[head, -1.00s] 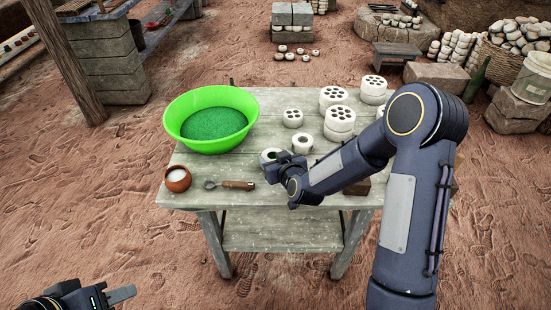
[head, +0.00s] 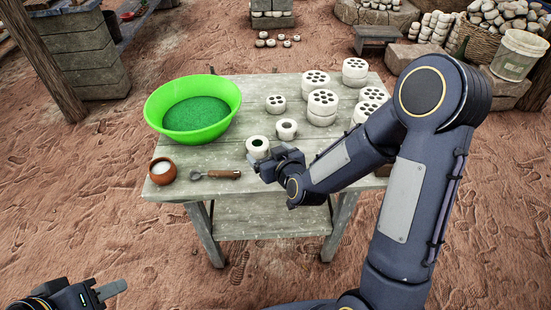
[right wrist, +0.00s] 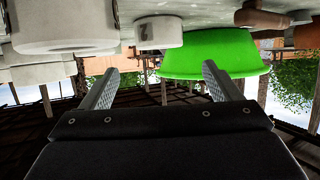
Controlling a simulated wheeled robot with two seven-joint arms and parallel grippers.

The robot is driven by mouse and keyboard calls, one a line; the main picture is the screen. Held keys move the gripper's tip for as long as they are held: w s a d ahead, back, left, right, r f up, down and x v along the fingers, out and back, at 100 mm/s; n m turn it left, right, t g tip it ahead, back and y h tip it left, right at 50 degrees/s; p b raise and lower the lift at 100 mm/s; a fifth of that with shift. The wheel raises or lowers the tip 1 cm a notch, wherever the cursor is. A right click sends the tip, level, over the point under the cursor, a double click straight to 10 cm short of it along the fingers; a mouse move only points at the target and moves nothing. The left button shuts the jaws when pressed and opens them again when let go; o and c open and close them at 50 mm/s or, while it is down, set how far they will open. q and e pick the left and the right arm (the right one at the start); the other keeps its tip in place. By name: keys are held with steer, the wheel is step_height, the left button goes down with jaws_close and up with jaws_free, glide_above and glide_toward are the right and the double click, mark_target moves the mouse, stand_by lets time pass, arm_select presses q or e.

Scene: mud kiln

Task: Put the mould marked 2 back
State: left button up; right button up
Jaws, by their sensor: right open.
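The right wrist view is upside down and shows a small white mould (right wrist: 158,33) with a dark mark like a 2, ahead of the gripper. My right gripper's fingers (right wrist: 160,78) are apart with nothing between them. My left gripper (head: 108,292) is at the lower left, away from the table; its jaw gap is unclear.
A wooden table (head: 230,163) carries a green basin (head: 193,82), a clay pot (head: 162,172), a tool with a wooden handle (head: 222,174) and several white moulds with holes (head: 322,103). My right arm hides the table's right front.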

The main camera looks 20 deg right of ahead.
steer(key=v, duration=0.5)
steer(key=shift+r, duration=0.15)
steer(key=s+d+r+m+g+y, duration=0.1)
steer(key=s+r+g, duration=0.2)
steer(key=s, duration=0.9)
steer(key=s+d+r+m+g+y, duration=0.1)
steer(key=s+r+g, duration=0.3)
steer(key=s, duration=0.7)
steer(key=shift+s+d+m+g, duration=0.3)
steer(key=shift+s+m+g, duration=0.1)
steer(key=shift+m, duration=0.2)
